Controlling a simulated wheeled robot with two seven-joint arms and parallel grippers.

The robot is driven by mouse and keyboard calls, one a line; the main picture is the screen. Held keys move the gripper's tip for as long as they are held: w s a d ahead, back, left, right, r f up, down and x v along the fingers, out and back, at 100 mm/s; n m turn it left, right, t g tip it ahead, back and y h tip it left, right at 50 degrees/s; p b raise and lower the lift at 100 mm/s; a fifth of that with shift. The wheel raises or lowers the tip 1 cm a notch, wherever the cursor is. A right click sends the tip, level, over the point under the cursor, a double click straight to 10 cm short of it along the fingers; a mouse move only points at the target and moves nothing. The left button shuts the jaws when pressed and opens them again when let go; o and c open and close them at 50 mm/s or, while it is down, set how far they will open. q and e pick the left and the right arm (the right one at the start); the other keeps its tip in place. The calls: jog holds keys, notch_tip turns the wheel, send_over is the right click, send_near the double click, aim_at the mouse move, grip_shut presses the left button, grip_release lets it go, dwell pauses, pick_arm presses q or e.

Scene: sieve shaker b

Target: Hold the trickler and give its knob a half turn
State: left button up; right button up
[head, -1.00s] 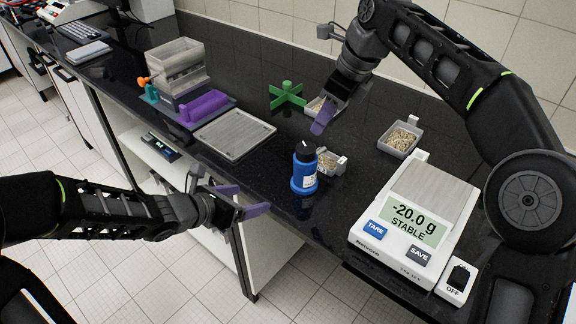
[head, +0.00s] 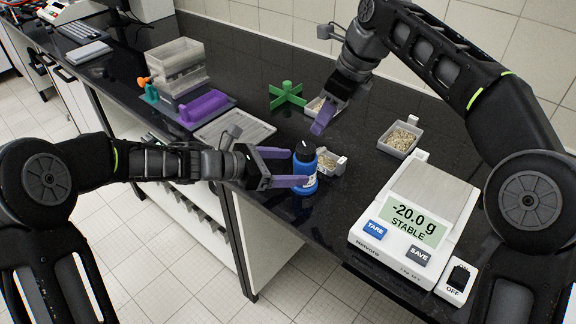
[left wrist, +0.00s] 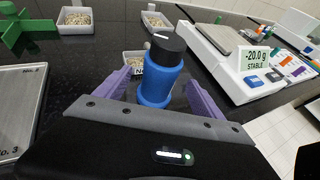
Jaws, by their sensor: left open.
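The trickler is a blue bottle (head: 309,170) with a black knob (head: 305,148) on top, standing upright on the dark bench near its front edge. In the left wrist view the trickler (left wrist: 158,86) and its black knob (left wrist: 167,43) show straight ahead. My left gripper (head: 299,167) is open, with its purple fingers on either side of the blue body. In the wrist view there seems to be a gap on both sides. My right gripper (head: 322,121) hangs over the bench behind the trickler, by a small grain tray; its finger gap cannot be made out.
A scale (head: 425,205) reading -20.0 g stands to the right. Small grain trays (head: 401,138) stand behind the trickler, one (head: 331,163) close beside it. A green cross-shaped piece (head: 287,96), a flat grey plate (head: 235,130) and a purple-and-clear device (head: 180,75) are to the left.

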aim_at(314, 167)
pick_arm(q)
jog(key=shift+x, duration=3.9)
grip_shut()
pick_arm(e)
jog(key=shift+o, duration=0.2)
